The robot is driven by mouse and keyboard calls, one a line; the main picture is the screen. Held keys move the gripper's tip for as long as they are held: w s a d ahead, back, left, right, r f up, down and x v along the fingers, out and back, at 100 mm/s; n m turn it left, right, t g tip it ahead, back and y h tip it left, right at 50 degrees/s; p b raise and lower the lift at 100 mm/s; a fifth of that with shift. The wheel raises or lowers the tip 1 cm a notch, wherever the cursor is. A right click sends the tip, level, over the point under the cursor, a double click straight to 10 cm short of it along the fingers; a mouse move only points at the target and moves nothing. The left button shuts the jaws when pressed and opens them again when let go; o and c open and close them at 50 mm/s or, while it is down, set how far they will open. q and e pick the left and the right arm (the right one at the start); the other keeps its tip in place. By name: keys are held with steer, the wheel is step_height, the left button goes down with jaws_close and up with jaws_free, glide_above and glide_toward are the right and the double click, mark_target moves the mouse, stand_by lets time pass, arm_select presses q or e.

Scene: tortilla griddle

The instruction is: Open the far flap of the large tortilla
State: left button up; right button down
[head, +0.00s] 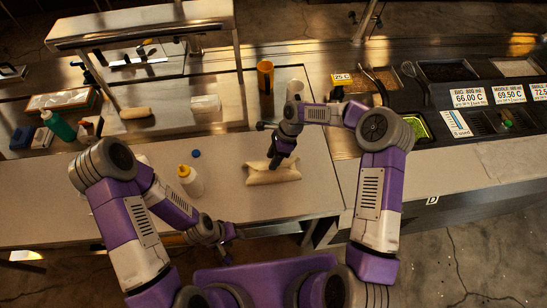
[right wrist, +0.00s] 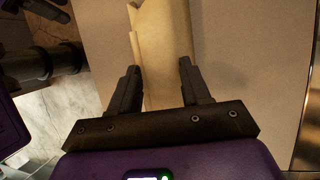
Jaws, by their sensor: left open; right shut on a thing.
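The large tortilla (head: 270,176) lies folded on the pale worktop, in front of my right arm. It looks like a long pale roll with uneven edges. My right gripper (head: 279,158) comes down on its far side and is shut on it. In the right wrist view the fingers of the right gripper (right wrist: 160,82) stand either side of the tortilla (right wrist: 164,40). The gripper and wrist hide part of the far flap in the head view. My left gripper (head: 224,240) is open and empty, low at the worktop's near edge, apart from the tortilla.
A squeeze bottle (head: 190,182) with a yellow cap and a blue cap (head: 196,153) stand left of the tortilla. A rolled item (head: 135,113) lies farther back. Food bins (head: 450,72) fill the right. Worktop right of the tortilla is clear.

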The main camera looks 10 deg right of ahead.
steer(key=shift+w+a+r+g, duration=0.1)
steer(key=shift+w+g, duration=0.35)
steer(key=shift+g, duration=0.15)
steer(key=shift+w+r+b, duration=0.15)
steer(key=shift+w+b, duration=0.45)
steer(key=shift+w, duration=0.4)
steer(key=w, duration=0.1)
steer(key=w+b, duration=0.1)
steer(key=shift+w+f, duration=0.2)
steer(key=shift+w, duration=0.35)
steer(key=c, duration=0.6)
jaws_free()
steer(key=shift+s, duration=0.2)
steer(key=shift+w, duration=0.1)
